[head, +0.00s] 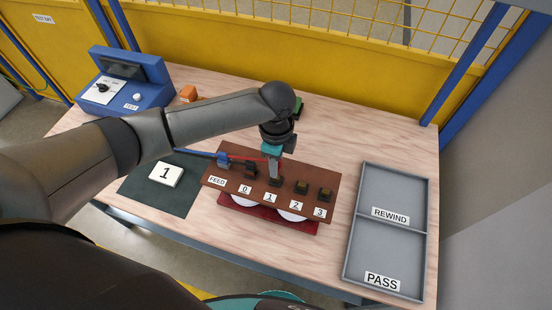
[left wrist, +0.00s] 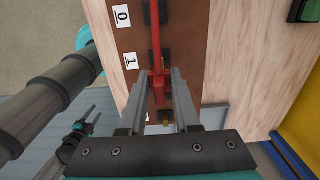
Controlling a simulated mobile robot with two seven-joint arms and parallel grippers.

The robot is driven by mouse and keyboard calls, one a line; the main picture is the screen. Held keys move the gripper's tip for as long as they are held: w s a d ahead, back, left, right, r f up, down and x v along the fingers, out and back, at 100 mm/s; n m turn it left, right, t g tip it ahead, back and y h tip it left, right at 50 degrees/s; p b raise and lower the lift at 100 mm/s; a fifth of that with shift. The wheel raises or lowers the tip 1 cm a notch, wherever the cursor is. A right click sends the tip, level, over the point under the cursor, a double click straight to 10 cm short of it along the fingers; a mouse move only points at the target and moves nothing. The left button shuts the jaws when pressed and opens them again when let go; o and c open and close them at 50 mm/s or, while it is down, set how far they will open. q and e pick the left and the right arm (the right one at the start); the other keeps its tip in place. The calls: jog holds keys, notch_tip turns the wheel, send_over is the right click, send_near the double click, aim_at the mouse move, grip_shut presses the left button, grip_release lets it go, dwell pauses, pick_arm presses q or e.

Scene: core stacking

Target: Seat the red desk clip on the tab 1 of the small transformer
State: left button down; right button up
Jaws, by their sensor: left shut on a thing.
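The small transformer (head: 230,178) has a brown board with tabs labelled FEED, 0, 1, 2 and 3, above white round parts and a red base. My left gripper (head: 274,172) points down at tab 1 (head: 275,182). In the left wrist view my left gripper (left wrist: 159,82) is shut on the red desk clip (left wrist: 157,86), with its red lead running up the picture. The clip is over or beside tab 1 (left wrist: 166,58); I cannot tell whether they touch. A dark pronged part at the left wrist view's left may be my right gripper (left wrist: 88,118); its state is unclear.
A blue clip (head: 223,159) with a blue lead is at the FEED tab. A card marked 1 (head: 166,174) lies on a dark mat (head: 135,185). A blue tester (head: 150,98) stands back left. A grey REWIND/PASS tray (head: 366,225) lies at right. The table behind the board is mostly clear.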

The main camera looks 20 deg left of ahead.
pick_arm(q)
jog(key=shift+f, duration=0.8)
dwell(0.4)
jog(key=shift+p, duration=0.8)
dwell(0.8)
jog(key=shift+f+b, duration=0.95)
jog(key=shift+f, duration=0.7)
jog(key=c, duration=0.5)
grip_release()
jog(key=shift+c, duration=0.2)
notch_tip(320, 180, up, 15)
jog(key=shift+r+p, duration=0.15)
jog(key=shift+p, duration=0.15)
